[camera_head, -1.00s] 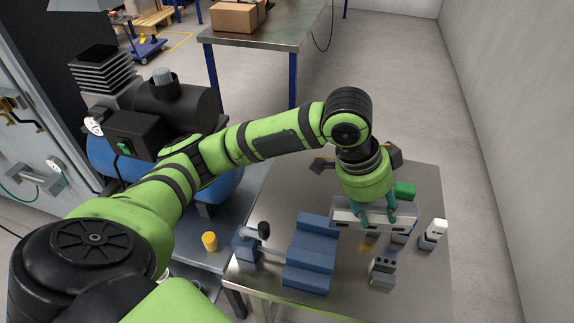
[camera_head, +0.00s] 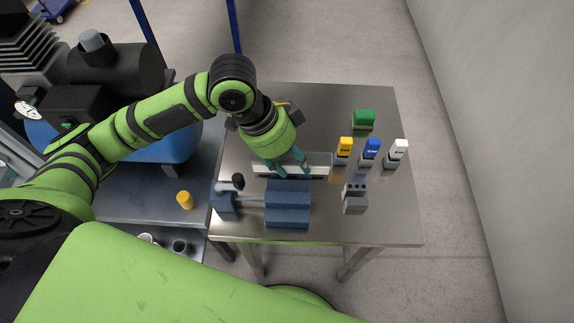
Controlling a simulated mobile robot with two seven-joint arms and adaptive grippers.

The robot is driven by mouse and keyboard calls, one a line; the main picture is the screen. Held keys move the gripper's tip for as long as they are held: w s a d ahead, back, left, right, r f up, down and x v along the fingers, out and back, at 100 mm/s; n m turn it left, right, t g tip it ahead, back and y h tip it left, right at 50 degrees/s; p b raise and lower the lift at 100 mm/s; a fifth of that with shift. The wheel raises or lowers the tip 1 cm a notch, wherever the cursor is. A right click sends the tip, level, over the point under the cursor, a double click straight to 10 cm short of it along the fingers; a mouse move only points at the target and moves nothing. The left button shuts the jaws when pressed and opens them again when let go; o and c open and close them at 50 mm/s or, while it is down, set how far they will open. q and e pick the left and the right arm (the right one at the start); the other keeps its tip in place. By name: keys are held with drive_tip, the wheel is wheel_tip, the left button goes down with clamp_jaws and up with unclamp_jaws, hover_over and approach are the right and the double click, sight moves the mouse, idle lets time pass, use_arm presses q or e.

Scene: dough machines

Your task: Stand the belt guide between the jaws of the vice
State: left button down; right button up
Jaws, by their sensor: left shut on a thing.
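The belt guide appears to be the long pale grey rail (camera_head: 321,164), lying crosswise in the picture. My left gripper (camera_head: 294,171) has its teal fingers on the rail's middle and is shut on it, hiding part of it. The blue vice (camera_head: 288,216) stands near the front of the steel table, with its bar and black-knobbed handle to the left. The rail is just behind the vice's blue blocks in the picture, not seen between the jaws. I cannot tell its height above the table. My right gripper is not in view.
On the steel table (camera_head: 390,225), yellow (camera_head: 345,145), blue (camera_head: 371,147) and white (camera_head: 398,148) topped pieces stand right of the rail. A green block (camera_head: 364,118) is behind them. A grey block (camera_head: 355,198) sits right of the vice.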

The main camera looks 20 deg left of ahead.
sight(288, 170)
use_arm(q)
drive_tip(key=shift+a+f, duration=0.15)
drive_tip(key=shift+a, duration=0.1)
drive_tip(key=shift+w+f+p, duration=0.1)
drive_tip(key=shift+f+p, duration=0.25)
drive_tip(key=shift+f, duration=1.7)
drive_tip(key=c, duration=0.7)
unclamp_jaws()
drive_tip(key=shift+f, duration=0.1)
drive_tip(key=v, duration=1.2)
drive_tip(key=shift+b, duration=0.35)
